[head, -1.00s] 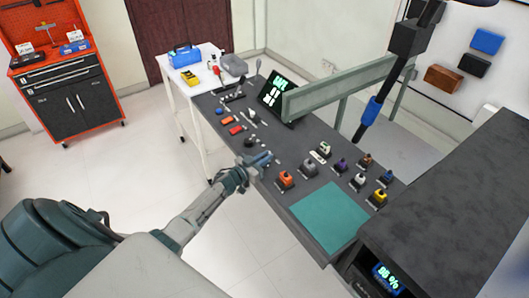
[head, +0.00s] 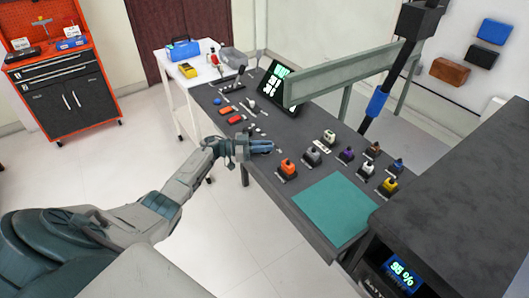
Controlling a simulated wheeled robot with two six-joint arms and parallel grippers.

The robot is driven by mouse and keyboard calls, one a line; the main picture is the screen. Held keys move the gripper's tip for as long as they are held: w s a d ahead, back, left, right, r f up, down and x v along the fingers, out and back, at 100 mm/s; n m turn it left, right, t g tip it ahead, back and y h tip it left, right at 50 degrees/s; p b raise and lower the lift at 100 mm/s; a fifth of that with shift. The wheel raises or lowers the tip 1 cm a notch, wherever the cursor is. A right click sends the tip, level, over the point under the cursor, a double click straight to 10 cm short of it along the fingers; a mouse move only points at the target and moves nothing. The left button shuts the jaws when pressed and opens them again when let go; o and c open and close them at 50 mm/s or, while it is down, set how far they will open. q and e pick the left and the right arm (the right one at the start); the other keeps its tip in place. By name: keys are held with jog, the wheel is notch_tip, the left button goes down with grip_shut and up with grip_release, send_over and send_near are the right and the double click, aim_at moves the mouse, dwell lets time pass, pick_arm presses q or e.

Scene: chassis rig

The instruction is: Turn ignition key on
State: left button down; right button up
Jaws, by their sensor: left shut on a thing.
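My left gripper (head: 262,147) reaches in from the left over the long dark control panel (head: 318,128), low above its near edge. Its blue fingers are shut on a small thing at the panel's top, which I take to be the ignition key. The fingers hide the key, so its turn angle cannot be seen. An orange switch (head: 287,168) and a grey switch (head: 312,157) stand just right of the fingertips. My right gripper is not in view.
Several coloured switches, such as the yellow one (head: 387,187), stand right of the gripper. A teal mat (head: 333,210) lies near the front. A tilted screen (head: 279,88) and a grey-green beam (head: 350,80) stand behind. A black pole with a blue band (head: 376,104) rises beyond the panel.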

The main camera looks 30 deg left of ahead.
pick_arm(q)
jog(key=shift+r, duration=0.15)
dwell(0.3)
jog(key=c, duration=1.5)
grip_release()
jog(key=shift+o, duration=0.2)
jog(key=shift+s+a, duration=0.1)
jog(key=shift+a, duration=0.05)
jog(key=b+v, duration=0.3)
jog(key=v, duration=0.7)
jog(key=shift+a, duration=0.25)
